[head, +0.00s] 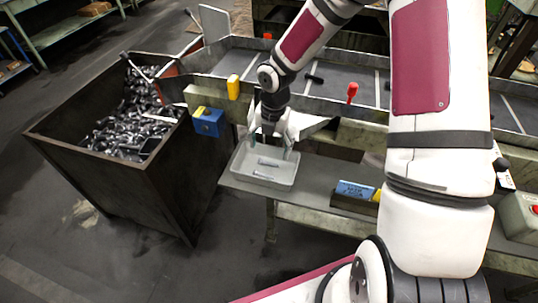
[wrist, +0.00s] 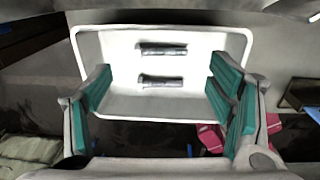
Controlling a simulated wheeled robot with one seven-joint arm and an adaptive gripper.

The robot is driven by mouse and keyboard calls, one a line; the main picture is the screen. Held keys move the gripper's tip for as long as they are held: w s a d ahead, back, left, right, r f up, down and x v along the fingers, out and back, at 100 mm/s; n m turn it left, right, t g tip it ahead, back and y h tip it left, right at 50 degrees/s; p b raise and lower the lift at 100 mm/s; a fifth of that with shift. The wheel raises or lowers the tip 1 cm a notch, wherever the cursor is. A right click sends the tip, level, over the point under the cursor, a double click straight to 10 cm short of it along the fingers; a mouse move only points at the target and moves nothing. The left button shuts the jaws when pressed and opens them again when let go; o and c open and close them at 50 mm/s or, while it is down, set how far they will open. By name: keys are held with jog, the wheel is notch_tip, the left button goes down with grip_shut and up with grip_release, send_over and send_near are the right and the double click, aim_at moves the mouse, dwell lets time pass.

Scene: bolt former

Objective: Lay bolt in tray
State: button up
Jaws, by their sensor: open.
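The light grey tray (head: 240,171) sits on a metal shelf below the machine. It also fills the upper middle of the wrist view (wrist: 108,60). Two short metal bolts lie in it, roughly parallel: the farther bolt (wrist: 162,49) and the nearer bolt (wrist: 160,82). In the head view they show small, the farther one (head: 268,162) and the nearer one (head: 262,175). My gripper (head: 272,148) points down over the tray. Its teal-padded fingers stand wide apart in the wrist view (wrist: 158,98), with nothing held between them. Its exact height above the bolts is hard to judge.
A dark metal bin (head: 110,172) heaped with bolts stands at left. A blue block (head: 355,190) lies right of the tray.

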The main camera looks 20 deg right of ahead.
notch_tip(320, 180, up, 8)
notch_tip(320, 180, up, 10)
jog(key=f+m+t+h, duration=0.1)
jog(key=m+h, duration=0.1)
jog(key=m, duration=0.6)
send_over(271, 163)
jog(key=s+d, duration=0.2)
jog(key=s, duration=0.3)
jog(key=s+a+r+m+t, duration=0.1)
jog(key=s+r+m+t, duration=0.1)
jog(key=s+r+m, duration=0.5)
jog(key=s+a+r+m+t+y, duration=0.1)
jog(key=s+r+m+t, duration=0.1)
jog(key=s+r+m, duration=0.5)
jog(key=s+m, duration=0.4)
jog(key=m, duration=0.2)
jog(key=shift+s+a+r+m, duration=0.2)
jog(key=shift+s+r+m, duration=0.1)
jog(key=shift+m, duration=0.1)
